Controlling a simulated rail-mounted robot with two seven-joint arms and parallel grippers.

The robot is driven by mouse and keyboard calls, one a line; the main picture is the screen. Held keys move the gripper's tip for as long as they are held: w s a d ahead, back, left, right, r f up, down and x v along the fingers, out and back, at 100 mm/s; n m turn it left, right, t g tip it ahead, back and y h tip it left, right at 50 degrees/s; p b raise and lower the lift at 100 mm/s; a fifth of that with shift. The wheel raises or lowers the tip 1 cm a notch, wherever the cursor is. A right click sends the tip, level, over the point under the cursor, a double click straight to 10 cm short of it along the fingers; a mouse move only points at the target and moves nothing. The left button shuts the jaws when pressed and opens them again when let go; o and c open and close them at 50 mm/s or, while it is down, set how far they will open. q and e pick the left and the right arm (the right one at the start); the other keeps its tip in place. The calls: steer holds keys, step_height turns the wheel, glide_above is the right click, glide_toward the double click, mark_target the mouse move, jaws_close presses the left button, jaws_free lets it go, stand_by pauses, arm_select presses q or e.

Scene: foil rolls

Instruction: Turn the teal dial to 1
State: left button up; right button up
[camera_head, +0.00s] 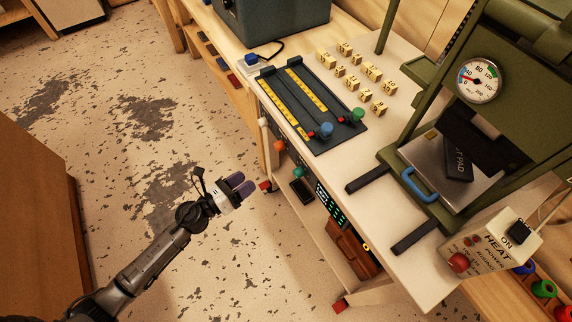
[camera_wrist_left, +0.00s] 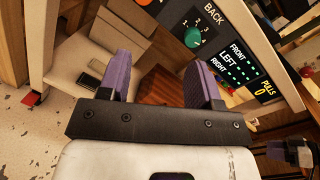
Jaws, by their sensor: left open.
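The teal dial (camera_head: 299,172) is a small round knob on the front face of the workbench, below the tabletop. In the left wrist view the teal dial (camera_wrist_left: 193,37) sits on a dark panel with the numbers 1, 2 and 3 around it and BACK above it. I cannot read where its pointer stands. My left gripper (camera_head: 242,187) is open and empty, left of the dial and apart from it. Its purple fingers (camera_wrist_left: 163,75) also show in the left wrist view. What may be my right gripper (camera_wrist_left: 295,152) shows partly at that view's lower right.
An orange knob (camera_head: 279,147) is beside the dial on the front face. A display panel (camera_head: 328,205) with green lights is on the other side. The bench top (camera_head: 345,150) holds a slider board (camera_head: 310,105) and a green press (camera_head: 425,165). The floor left of the bench is clear.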

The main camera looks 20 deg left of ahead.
mark_target(295, 174)
arm_select(q)
steer(key=s+d+m+g+h, duration=0.2)
steer(key=d+m+h, duration=0.2)
steer(key=m, duration=0.3)
steer(key=x, duration=1.3)
steer(key=shift+w+f, duration=0.25)
steer(key=c, duration=0.9)
